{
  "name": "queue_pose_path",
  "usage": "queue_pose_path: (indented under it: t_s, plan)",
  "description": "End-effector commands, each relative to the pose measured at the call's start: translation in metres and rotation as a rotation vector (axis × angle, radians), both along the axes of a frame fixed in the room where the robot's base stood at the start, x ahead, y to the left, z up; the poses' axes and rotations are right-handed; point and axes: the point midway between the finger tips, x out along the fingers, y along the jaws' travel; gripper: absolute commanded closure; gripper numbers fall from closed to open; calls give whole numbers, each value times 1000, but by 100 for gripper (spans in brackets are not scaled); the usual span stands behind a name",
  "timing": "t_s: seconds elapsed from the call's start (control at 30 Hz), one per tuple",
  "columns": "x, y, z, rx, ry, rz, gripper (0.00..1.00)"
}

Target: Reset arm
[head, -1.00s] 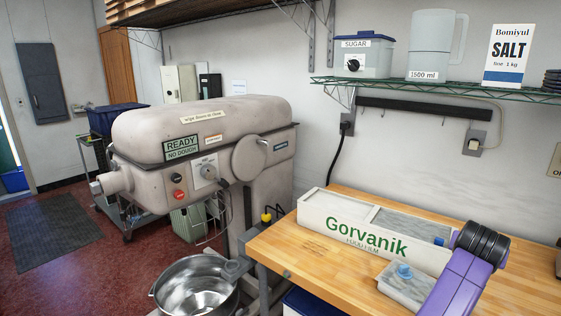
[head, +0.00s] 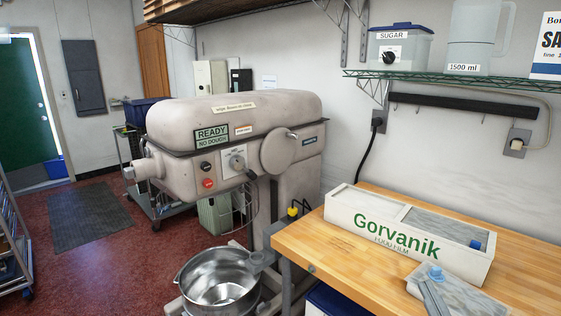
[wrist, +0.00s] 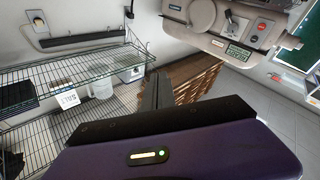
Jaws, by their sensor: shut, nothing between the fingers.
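My gripper (wrist: 156,78) shows in the wrist view, with its dark fingers together and nothing between them. Its purple body (wrist: 185,150) with a lit yellow bar and green dot fills the lower part of that view. The wrist view is turned over, with the wire shelf (wrist: 70,68) at left and the mixer (wrist: 232,25) at upper right. In the head view I cannot make out the purple arm. A grey piece (head: 432,296) shows at the bottom edge there, and I cannot tell what it is.
A wire shelf (head: 455,78) hangs above the bench. Open red floor (head: 110,240) lies at left.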

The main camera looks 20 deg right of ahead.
Motion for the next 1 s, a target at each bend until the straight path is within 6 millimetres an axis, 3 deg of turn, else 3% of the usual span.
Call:
queue_pose_path:
  t_s: [0.03,0.2,0.5,0.8,1.0]
  plan:
    - [-13,22,-15,12,16,52,100]
    - [-55,87,-46,88,45,199,100]
    - [-147,173,-91,298,161,349,100]
    - [-225,215,-136,454,364,359,100]
    - [-241,216,-147,466,413,350,100]
